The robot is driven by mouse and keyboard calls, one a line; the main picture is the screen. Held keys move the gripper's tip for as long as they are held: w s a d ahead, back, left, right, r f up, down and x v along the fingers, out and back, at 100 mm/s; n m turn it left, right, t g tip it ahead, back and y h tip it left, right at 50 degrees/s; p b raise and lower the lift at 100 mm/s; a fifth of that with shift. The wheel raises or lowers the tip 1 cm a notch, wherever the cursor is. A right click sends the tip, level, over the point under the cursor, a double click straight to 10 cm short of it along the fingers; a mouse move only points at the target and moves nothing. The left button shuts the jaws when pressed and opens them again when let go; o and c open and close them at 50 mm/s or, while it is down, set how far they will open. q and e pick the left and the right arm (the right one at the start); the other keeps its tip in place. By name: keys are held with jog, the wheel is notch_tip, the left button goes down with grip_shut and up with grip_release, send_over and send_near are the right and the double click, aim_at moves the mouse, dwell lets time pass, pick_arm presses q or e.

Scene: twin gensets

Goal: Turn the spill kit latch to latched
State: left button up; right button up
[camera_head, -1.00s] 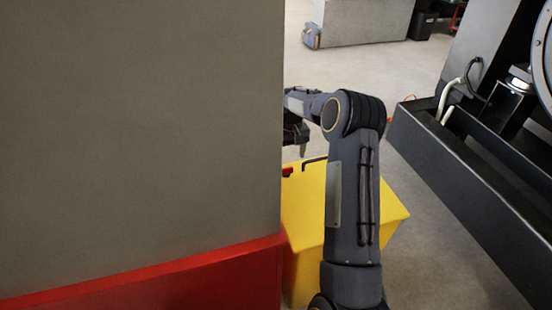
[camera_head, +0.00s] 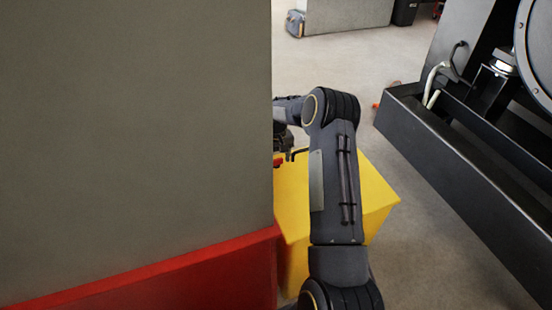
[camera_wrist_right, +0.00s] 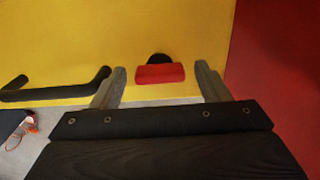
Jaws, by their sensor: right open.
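The spill kit is a yellow box (camera_head: 372,205), partly behind my right arm and a grey panel in the head view. Its yellow surface (camera_wrist_right: 205,25) fills much of the right wrist view. The latch is a red bar (camera_wrist_right: 160,73) with a black round part behind it, lying crosswise in the wrist view. A bit of its red shows in the head view (camera_head: 278,162) at the panel edge. My right gripper (camera_wrist_right: 161,69) is open, one finger on each side of the red bar, with visible gaps. In the head view it is mostly hidden. My left gripper is not in view.
A large grey panel with a red base (camera_head: 150,277) blocks the left of the head view. A black handle (camera_wrist_right: 60,88) is on the box, left of the latch. A black genset frame (camera_head: 450,165) stands at right, with clear floor between.

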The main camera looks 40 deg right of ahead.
jog(key=c, duration=1)
jog(key=m+b, duration=0.1)
jog(key=m, duration=0.2)
jog(key=shift+m, duration=0.4)
jog(key=m, duration=0.4)
jog(key=shift+m, duration=0.3)
jog(key=m, duration=0.4)
jog(key=shift+m, duration=2.7)
